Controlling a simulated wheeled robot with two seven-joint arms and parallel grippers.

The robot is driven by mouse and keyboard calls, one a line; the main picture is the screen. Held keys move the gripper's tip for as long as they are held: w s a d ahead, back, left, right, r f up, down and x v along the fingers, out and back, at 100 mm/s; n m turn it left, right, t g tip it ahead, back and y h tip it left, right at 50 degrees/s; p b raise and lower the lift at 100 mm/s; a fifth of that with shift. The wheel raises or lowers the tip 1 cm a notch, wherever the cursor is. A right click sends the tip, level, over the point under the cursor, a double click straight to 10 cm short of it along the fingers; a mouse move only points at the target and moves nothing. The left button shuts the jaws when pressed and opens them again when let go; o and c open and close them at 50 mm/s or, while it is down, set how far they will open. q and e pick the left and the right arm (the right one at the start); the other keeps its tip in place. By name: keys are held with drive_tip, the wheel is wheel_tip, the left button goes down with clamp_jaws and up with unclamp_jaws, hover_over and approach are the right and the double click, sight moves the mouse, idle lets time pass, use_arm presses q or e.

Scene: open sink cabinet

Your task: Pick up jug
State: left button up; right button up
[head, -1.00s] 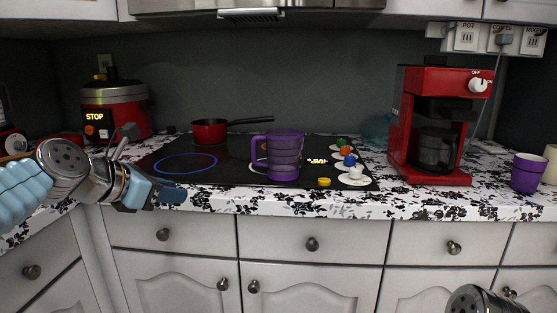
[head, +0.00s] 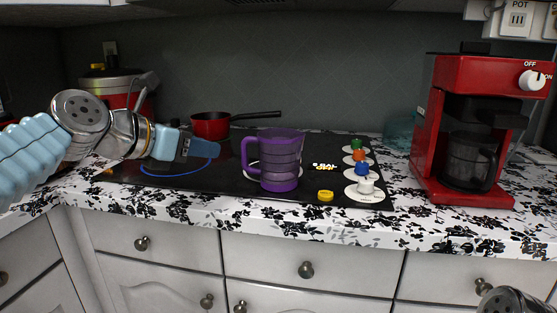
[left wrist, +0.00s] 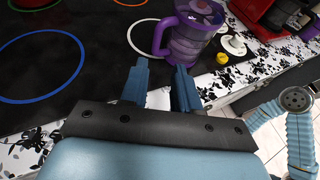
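The purple see-through jug (head: 281,160) stands upright on the front part of the black cooktop, its handle on the left side. It also shows at the top of the left wrist view (left wrist: 190,38). My left gripper (head: 203,147) is to the left of the jug, over the cooktop and apart from it, pointing right. In the left wrist view my left gripper (left wrist: 160,85) has its two blue fingers apart with nothing between them, and the jug is just beyond the fingertips. My right gripper is out of view; only part of that arm shows at the lower right.
A red saucepan (head: 210,125) sits at the back of the cooktop (head: 225,180). Coloured knobs (head: 362,169) and a yellow piece (head: 325,196) are right of the jug. A red coffee maker (head: 428,150) stands further right. A red cooker (head: 118,98) is behind my left arm.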

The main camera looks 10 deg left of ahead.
sight(271, 160)
use_arm(q)
drive_tip(key=x, duration=1)
drive_tip(key=shift+w+f, duration=0.2)
drive_tip(key=shift+w, duration=0.05)
clamp_jaws()
